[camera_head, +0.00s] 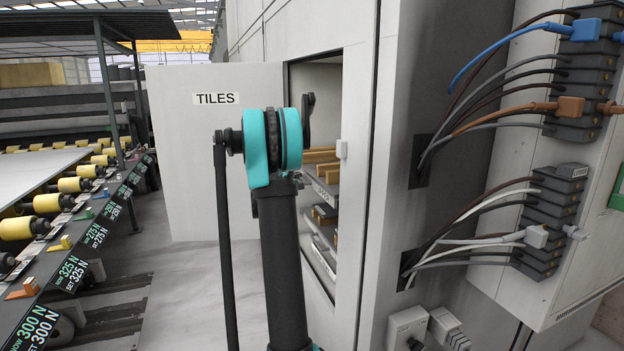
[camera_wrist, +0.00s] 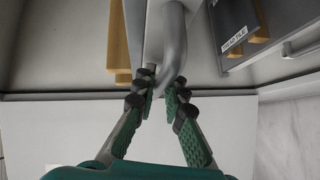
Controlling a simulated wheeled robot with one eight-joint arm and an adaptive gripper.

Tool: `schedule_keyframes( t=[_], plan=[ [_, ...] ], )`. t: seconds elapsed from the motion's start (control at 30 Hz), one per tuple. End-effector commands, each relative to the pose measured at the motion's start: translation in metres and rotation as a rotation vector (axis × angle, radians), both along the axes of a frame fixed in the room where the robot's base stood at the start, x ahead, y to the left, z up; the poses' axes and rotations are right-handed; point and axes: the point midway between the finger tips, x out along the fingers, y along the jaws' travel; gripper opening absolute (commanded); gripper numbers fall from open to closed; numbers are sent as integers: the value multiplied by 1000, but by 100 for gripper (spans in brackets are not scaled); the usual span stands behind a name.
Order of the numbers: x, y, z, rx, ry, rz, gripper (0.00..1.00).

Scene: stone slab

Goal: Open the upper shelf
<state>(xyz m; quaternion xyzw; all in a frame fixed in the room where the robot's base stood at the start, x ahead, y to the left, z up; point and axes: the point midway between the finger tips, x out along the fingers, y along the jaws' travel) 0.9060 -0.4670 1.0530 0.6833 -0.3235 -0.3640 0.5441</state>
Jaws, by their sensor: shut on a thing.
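The upper shelf (camera_head: 324,189) shows inside the cabinet in the head view, with wooden pieces (camera_head: 320,156) on it. My arm covers part of the cabinet opening, and my gripper is hidden in that view. In the wrist view my gripper (camera_wrist: 163,92) is shut on a grey curved handle (camera_wrist: 173,45), with one green-padded finger on each side. Which shelf this handle belongs to cannot be told for certain.
The cabinet door (camera_head: 185,155), marked TILES, stands open left of my arm. A grey panel with a small label (camera_wrist: 234,40) is at the wrist view's upper right. Cables and connectors (camera_head: 570,100) are at right; a roller conveyor (camera_head: 60,200) is at left.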

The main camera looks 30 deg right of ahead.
Motion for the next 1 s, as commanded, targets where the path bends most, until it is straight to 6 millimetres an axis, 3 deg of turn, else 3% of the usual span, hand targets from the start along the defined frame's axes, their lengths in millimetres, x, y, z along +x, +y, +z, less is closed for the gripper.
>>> schedule_keyframes(
  t=[0.03, 0.2, 0.5, 0.73, 1.0],
  plan=[
    [6, 21, -1, 1, 0, 7, 0],
    [19, 78, -1, 1, 1, 6, 0],
    [38, 159, -1, 1, 0, 5, 0],
    [46, 193, -1, 2, 0, 2, 0],
    [48, 205, -1, 2, 0, -1, 0]
  ],
)
